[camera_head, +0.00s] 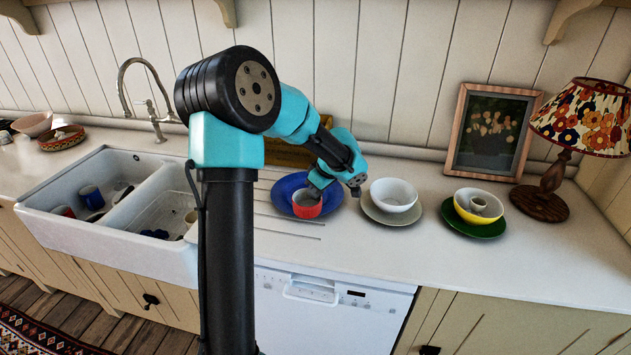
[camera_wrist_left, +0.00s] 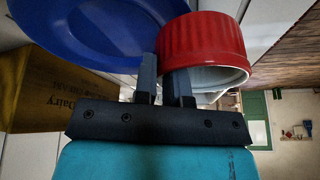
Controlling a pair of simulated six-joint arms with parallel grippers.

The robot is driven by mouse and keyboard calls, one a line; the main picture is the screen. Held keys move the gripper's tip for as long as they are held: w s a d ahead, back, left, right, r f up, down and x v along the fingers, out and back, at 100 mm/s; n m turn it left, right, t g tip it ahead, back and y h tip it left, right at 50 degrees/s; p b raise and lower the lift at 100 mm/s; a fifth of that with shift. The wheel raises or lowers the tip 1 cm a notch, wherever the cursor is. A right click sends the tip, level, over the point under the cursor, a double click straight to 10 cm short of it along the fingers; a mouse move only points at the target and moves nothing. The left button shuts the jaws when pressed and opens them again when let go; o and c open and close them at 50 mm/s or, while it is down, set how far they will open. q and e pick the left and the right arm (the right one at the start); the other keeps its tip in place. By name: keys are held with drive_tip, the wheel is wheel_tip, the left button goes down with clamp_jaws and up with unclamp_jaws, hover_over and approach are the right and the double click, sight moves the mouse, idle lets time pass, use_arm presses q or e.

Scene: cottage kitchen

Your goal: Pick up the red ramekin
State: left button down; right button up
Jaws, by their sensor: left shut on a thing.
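The red ramekin (camera_head: 306,204) is at the blue plate (camera_head: 285,190) on the counter in the head view. My left gripper (camera_head: 330,186) reaches down to it from behind and to its right. In the left wrist view the ramekin (camera_wrist_left: 203,45) has a ribbed red outside and a pale inside. The two dark fingers of my left gripper (camera_wrist_left: 163,75) are shut on its wall, with the blue plate (camera_wrist_left: 90,30) close beside it. I cannot tell whether the ramekin still touches the plate. My right gripper is in neither view.
A white bowl on a pale plate (camera_head: 370,212) stands just right of the blue plate. Further right are a yellow bowl (camera_head: 462,209) on a green plate (camera_head: 446,222), a framed picture (camera_head: 490,130) and a lamp (camera_head: 585,118). The white double sink (camera_head: 60,228) is at left.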

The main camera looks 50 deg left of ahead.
use_arm(q)
drive_tip(key=shift+s+d+r, duration=0.15)
drive_tip(key=shift+s+d, duration=1.1)
drive_tip(key=shift+d, duration=0.15)
drive_tip(key=shift+w, duration=0.1)
